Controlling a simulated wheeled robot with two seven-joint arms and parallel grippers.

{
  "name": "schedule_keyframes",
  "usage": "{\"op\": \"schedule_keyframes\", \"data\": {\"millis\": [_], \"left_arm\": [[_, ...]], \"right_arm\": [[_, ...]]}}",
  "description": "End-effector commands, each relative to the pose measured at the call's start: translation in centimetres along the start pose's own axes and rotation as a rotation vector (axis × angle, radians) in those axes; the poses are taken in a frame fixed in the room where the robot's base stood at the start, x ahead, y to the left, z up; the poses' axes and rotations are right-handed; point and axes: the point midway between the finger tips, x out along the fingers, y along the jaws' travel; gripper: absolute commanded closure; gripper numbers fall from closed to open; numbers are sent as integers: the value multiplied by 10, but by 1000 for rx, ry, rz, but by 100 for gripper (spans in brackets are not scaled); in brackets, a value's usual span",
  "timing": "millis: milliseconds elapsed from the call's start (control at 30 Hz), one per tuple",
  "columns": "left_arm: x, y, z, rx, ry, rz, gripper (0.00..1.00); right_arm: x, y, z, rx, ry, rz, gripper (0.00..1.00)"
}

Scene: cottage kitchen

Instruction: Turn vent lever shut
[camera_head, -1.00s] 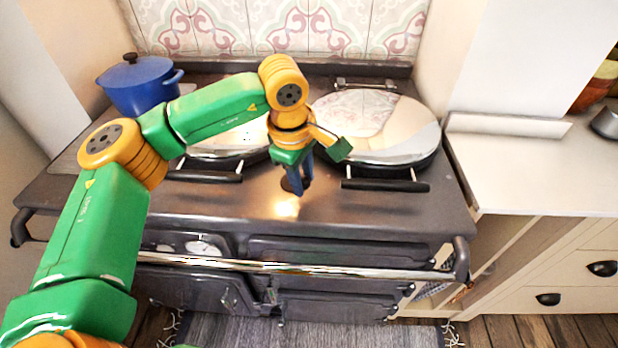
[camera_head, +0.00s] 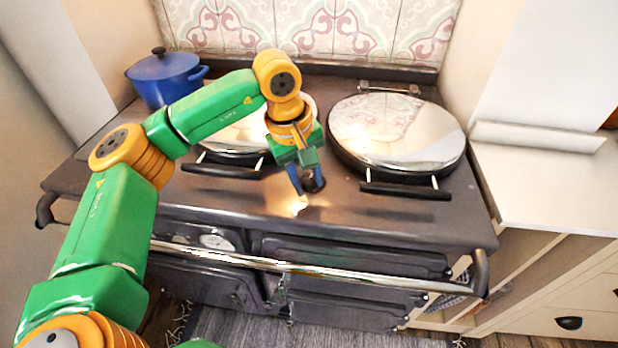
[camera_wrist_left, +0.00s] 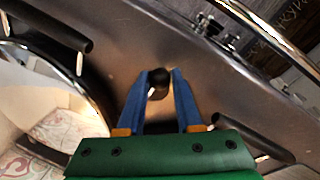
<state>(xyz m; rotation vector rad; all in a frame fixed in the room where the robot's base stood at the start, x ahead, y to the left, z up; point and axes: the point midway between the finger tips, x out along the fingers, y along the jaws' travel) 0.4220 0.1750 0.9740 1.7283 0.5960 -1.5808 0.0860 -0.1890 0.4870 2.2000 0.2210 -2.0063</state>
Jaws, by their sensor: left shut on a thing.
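The vent lever is a small dark knob (camera_wrist_left: 158,77) with a pale metal part, seen in the left wrist view between my left gripper's blue fingers. In the head view it is a dark piece (camera_head: 312,184) low on the range's top, mostly hidden by the fingers. My left gripper (camera_head: 306,188) points down there, between the two round lids and near the front edge. It is shut on the lever, and its fingertips (camera_wrist_left: 164,73) sit on either side of the knob. My right gripper is not in view.
Two shiny round lids, left (camera_head: 228,140) and right (camera_head: 398,132), have dark front handles close to the gripper. A blue pot (camera_head: 165,80) stands at the back left. A chrome rail (camera_head: 330,275) runs along the front. A pale counter (camera_head: 555,190) is at right.

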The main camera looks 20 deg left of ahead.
Motion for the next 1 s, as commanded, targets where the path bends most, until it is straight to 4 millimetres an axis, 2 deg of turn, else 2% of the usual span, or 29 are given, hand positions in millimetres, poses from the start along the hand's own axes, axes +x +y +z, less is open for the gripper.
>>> {"op": "schedule_keyframes", "data": {"millis": [367, 400, 500, 800, 867, 1000], "left_arm": [[0, 0, 0, 4, -1, -2, 100], [0, 0, 0, 4, -1, -2, 61], [0, 0, 0, 4, -1, -1, 36], [-2, 0, 0, 3, -1, 0, 36], [-10, 1, 0, 3, 0, 4, 36], [-41, 1, -1, 3, 1, 4, 36]], "right_arm": [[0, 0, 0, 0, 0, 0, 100], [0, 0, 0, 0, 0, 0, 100], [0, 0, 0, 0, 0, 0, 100], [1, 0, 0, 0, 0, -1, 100], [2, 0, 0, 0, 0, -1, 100], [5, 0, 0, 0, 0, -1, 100]]}}
